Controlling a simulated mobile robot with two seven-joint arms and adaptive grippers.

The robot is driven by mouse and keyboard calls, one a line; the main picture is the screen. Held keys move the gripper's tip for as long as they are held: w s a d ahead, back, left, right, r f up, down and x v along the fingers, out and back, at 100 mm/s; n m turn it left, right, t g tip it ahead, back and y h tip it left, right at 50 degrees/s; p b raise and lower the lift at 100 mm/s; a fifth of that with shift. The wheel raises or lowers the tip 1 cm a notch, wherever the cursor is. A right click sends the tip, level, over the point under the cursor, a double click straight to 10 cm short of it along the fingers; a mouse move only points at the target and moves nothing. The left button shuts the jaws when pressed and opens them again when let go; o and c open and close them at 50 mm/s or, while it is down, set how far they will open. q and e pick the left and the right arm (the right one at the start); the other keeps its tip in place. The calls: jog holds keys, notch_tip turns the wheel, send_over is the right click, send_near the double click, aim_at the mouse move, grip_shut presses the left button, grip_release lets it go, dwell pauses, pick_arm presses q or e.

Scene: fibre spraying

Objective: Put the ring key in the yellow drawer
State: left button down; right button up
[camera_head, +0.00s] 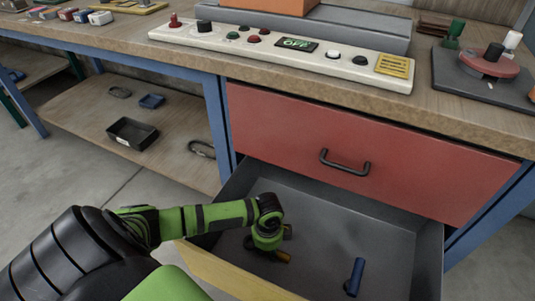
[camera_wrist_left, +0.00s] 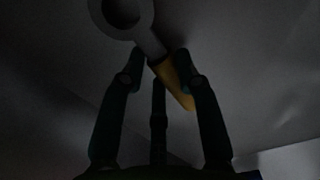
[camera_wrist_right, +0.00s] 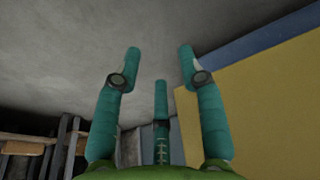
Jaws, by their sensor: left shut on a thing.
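The yellow drawer (camera_head: 232,275) is pulled open below the red drawer, with its grey inside showing. My left gripper (camera_head: 268,240) reaches down into its left part. It is shut on the ring key, whose yellow-orange handle (camera_head: 284,257) shows beside the fingers in the head view. In the left wrist view the key's grey ring end (camera_wrist_left: 122,14) and yellow handle (camera_wrist_left: 178,86) lie across the fingertips (camera_wrist_left: 160,62). I cannot tell whether the key touches the drawer floor. My right gripper (camera_wrist_right: 159,54) is open and empty, with the yellow front (camera_wrist_right: 260,105) beside it.
A blue-handled thing (camera_head: 354,277) lies in the drawer's right part. The red drawer (camera_head: 350,155) above is shut. A control panel (camera_head: 285,48) stands on the workbench. A low shelf (camera_head: 150,120) at left holds a black tray (camera_head: 133,133).

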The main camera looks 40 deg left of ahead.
pick_arm(q)
jog(key=shift+f, duration=0.1)
jog(key=c, duration=0.9)
grip_release()
pick_arm(e)
jog(key=shift+r, duration=0.1)
pick_arm(q)
jog(key=shift+r, duration=0.2)
notch_tip(320, 180, up, 12)
jog(key=p, duration=0.4)
pick_arm(e)
notch_tip(320, 180, down, 8)
jog(key=s, duration=0.2)
jog(key=shift+s+d, duration=0.2)
jog(key=shift+s, duration=0.05)
